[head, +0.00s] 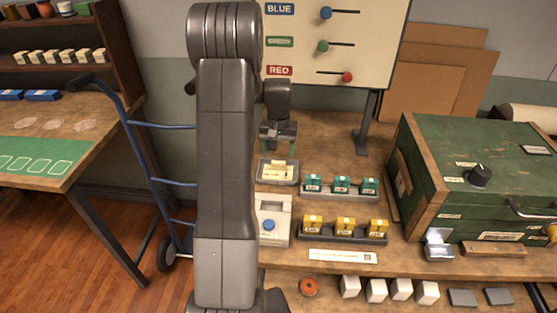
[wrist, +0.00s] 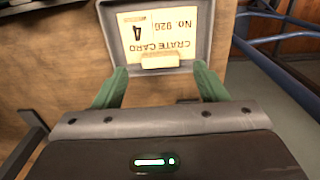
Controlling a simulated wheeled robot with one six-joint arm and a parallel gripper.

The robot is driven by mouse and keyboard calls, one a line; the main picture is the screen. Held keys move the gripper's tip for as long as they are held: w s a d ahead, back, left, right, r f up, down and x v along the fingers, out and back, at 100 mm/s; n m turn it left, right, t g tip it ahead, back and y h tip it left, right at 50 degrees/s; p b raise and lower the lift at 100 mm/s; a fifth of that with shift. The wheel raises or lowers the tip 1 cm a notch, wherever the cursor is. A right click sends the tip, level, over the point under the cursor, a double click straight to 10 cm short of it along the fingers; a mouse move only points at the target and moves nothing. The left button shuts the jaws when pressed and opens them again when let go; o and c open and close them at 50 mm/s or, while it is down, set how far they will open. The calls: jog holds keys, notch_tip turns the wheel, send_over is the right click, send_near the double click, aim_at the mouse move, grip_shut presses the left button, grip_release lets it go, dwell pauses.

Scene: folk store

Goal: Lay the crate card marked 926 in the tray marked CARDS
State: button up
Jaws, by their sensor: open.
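The crate card (wrist: 145,27), cream with "No. 926" and "CRATE CARD" reading upside down, lies face up in a shallow grey tray (wrist: 209,22). A small wooden block (wrist: 160,61) sits at the card's edge nearest my gripper. In the head view the tray (head: 293,182) stands on the bench with the pale card (head: 279,168) in it; no CARDS marking is readable. My gripper (wrist: 161,76) is open and empty, its green fingers apart on either side of the block. In the head view my gripper (head: 279,148) is just above and behind the tray.
A pale device with a blue button (head: 268,225) stands in front of the tray. Racks of teal blocks (head: 342,190) and yellow blocks (head: 345,236) are to the right, beside a green box (head: 470,150). A signboard (head: 335,40) stands behind. A blue hand truck (head: 165,183) is left.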

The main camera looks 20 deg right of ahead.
aim_at(279, 163)
notch_tip(279, 163, up, 7)
jog(key=shift+r, duration=0.15)
